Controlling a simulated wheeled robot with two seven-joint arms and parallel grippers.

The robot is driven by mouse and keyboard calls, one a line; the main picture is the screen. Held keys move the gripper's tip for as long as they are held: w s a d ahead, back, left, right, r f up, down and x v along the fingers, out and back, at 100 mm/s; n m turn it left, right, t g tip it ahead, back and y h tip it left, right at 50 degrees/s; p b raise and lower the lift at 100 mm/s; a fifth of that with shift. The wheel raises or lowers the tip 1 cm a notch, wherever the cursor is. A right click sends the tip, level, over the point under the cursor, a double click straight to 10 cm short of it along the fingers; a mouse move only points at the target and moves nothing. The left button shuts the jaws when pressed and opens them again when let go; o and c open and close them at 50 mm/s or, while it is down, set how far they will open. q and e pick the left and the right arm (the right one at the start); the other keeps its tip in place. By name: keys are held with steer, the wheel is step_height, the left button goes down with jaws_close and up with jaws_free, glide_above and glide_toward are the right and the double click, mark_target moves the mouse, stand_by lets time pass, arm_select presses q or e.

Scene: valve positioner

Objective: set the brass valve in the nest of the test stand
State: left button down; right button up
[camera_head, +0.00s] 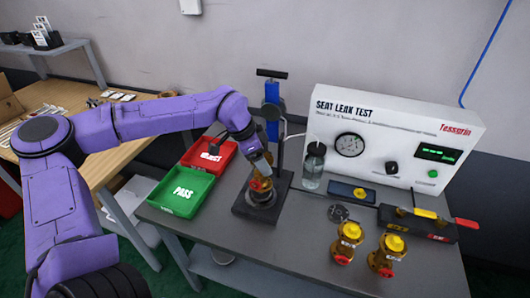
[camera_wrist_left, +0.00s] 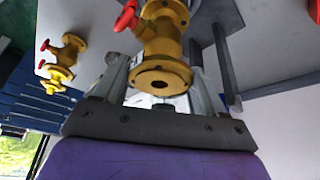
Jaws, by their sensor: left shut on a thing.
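The brass valve (camera_head: 259,189) is between the fingers of my left gripper (camera_head: 261,168) in the head view. It is over the nest (camera_head: 262,200) of the test stand, which has a dark base (camera_head: 243,212) and a blue column (camera_head: 272,100). I cannot tell whether the valve is seated or slightly above the nest. In the left wrist view, the valve's round flange (camera_wrist_left: 160,76) and body show between the two fingers of the left gripper (camera_wrist_left: 160,85), with a red part on its side. My right gripper is out of view.
Two more brass valves (camera_head: 345,242) (camera_head: 387,256) stand at the table's front right. A red tray (camera_head: 228,153) and a green PASS tray (camera_head: 163,200) lie left of the stand. A bottle (camera_head: 312,170) and the SEAT LEAK TEST unit (camera_head: 400,125) stand to the right.

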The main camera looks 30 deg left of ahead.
arm_select(q)
steer(key=f, duration=0.3)
steer(key=shift+w+a+f+p, duration=0.2)
steer(key=shift+a+f+p, duration=0.1)
steer(key=shift+c, duration=0.2)
jaws_free()
steer(key=shift+s, duration=0.1)
steer(key=shift+d, duration=0.1)
steer(key=b+v, duration=0.1)
steer(key=v, duration=1.1)
steer(key=shift+b, duration=0.35)
steer(key=shift+r, duration=0.1)
